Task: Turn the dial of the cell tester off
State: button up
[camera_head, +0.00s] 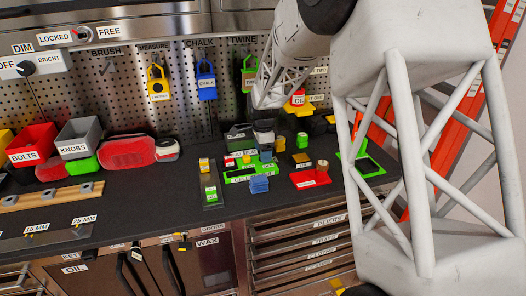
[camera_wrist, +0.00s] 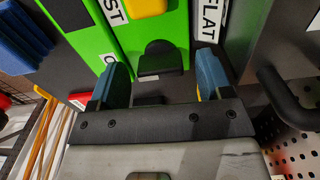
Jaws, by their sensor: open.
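The cell tester (camera_head: 240,177) is a green, labelled unit on the dark worktop, partly hidden under my gripper in the head view. In the wrist view its green face (camera_wrist: 128,28) fills the upper middle, with white labels cut off by the frame and the fingers. A black knob-like part (camera_wrist: 160,59), apparently the dial, lies between and just beyond my fingers; its setting cannot be read. My gripper (camera_wrist: 161,84) has its two blue-tipped fingers apart, one on each side of the dial, with nothing held. Contact cannot be told.
A blue block (camera_head: 259,184) stands at the tester's front. A red tray (camera_head: 311,179) lies to its right, a dark strip with a yellow block (camera_head: 204,164) to its left. A grey body with a black handle (camera_wrist: 285,98) is close beside my right finger.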

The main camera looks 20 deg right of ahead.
jog(key=shift+r, duration=0.1)
jog(key=shift+r, duration=3.8)
jog(key=shift+s+r, duration=0.2)
jog(key=shift+s, duration=0.05)
jog(key=s+a+r+n, duration=0.2)
jog(key=s+r+n, duration=0.4)
jog(key=s, duration=0.6)
jog(key=s+a+n+t, duration=0.1)
jog(key=s+n, duration=0.5)
jog(key=s, duration=1)
jog(key=s+a+r+n+t, duration=0.1)
jog(key=s+a+n, duration=0.2)
jog(key=s, duration=1.2)
jog(key=n, duration=0.3)
jog(key=shift+s+r+t, duration=0.2)
jog(key=shift+s+t, duration=0.1)
jog(key=shift+s, duration=0.1)
